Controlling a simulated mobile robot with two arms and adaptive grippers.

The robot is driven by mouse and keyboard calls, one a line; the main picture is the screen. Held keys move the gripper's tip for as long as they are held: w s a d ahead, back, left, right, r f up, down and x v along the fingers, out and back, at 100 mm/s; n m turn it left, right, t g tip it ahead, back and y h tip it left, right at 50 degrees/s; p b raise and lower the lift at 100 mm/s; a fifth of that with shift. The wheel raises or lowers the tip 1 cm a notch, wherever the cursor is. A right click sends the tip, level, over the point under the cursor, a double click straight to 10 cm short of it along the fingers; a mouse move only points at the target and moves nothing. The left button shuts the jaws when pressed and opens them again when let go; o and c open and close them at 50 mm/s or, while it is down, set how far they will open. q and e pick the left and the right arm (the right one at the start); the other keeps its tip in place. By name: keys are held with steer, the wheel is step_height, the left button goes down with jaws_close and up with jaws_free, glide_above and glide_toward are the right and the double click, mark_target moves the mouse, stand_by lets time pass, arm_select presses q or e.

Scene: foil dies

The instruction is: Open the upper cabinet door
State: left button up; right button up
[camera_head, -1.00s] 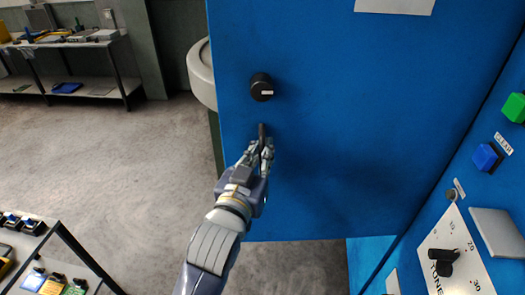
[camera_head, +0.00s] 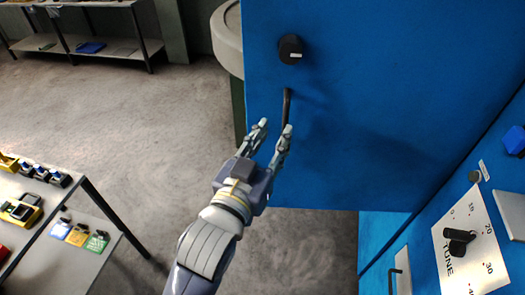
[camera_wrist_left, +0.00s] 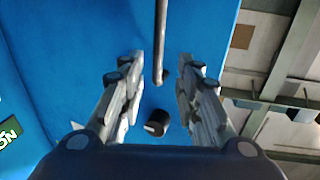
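The blue cabinet door (camera_head: 370,110) stands swung out from the blue cabinet at the right. A dark bar handle (camera_head: 287,105) and a round black knob (camera_head: 290,48) are on its face near the free edge. My left gripper (camera_head: 273,130) is open, just below the handle in the head view. In the left wrist view the handle (camera_wrist_left: 161,40) shows between the spread fingers and beyond them, with the knob (camera_wrist_left: 157,123) also between them. The fingers do not look closed on anything. My right gripper is not in view.
The cabinet panel at the right carries a TUNE dial plate (camera_head: 470,245) and a blue button (camera_head: 514,140). A low table with small items (camera_head: 75,262) stands at the lower left. A shelf (camera_head: 110,62) stands at the back left. The floor between is clear.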

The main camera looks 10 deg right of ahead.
arm_select(q)
steer(key=shift+v, duration=2.3)
